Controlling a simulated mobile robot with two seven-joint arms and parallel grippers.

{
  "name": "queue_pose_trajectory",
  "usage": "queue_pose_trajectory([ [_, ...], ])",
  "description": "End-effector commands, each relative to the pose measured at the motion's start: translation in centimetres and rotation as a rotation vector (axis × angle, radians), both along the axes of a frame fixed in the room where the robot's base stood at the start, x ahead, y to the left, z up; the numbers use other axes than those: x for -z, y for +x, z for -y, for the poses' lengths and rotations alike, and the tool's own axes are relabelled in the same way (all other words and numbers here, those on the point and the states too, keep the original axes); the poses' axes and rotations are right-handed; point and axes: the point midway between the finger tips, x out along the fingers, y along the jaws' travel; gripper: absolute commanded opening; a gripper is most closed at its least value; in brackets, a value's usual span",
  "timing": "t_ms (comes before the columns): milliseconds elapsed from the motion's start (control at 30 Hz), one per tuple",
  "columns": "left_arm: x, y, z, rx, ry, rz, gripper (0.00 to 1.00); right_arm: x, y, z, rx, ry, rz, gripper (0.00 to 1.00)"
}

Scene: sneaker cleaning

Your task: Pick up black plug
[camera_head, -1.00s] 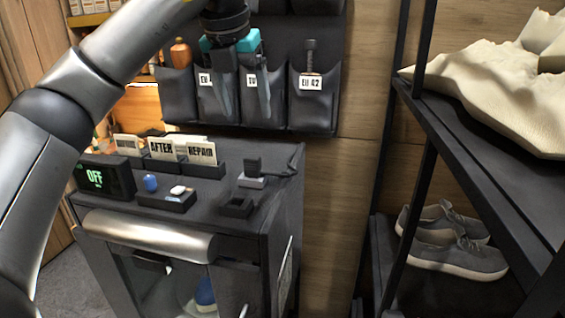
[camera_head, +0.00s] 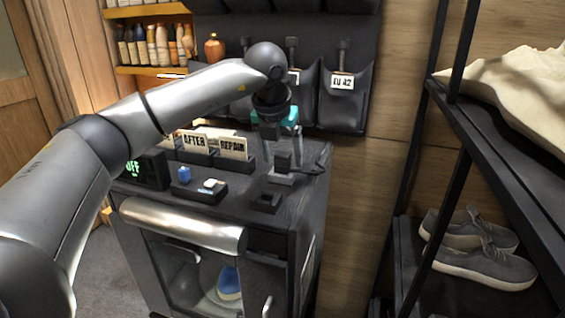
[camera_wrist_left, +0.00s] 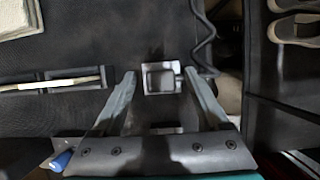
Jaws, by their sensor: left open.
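The black plug (camera_head: 283,161) stands upright in a small grey holder on top of the dark cabinet, with its cord running off to the right. In the left wrist view the plug (camera_wrist_left: 159,79) shows from above inside a pale square frame. My left gripper (camera_head: 284,148) points down over it. In the wrist view its two fingers are open, with the fingertips (camera_wrist_left: 160,75) on either side of the plug and a gap at each side. I cannot tell how far above the plug they are. My right gripper is not in view.
An empty black holder (camera_head: 268,202) sits in front of the plug. A tray (camera_head: 199,194) with small items, card holders (camera_head: 233,148) and a green-lit display (camera_head: 133,170) stand to the left. Pouches (camera_head: 342,100) hang behind. A shoe rack (camera_head: 446,190) stands at the right.

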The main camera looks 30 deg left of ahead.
Motion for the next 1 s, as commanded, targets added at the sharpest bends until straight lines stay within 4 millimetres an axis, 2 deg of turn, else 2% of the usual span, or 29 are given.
queue_pose_trajectory([
  [100, 0.7, 0.28, -0.06, 0.001, 0.0, 0.0, 0.78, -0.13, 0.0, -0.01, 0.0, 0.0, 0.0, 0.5],
  [333, 0.79, 0.32, -0.04, 0.001, 0.0, 0.001, 0.75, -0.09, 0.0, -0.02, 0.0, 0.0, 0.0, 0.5],
  [1000, 0.73, 0.31, -0.01, 0.001, 0.0, 0.001, 0.0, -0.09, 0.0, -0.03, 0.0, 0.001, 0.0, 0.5],
])
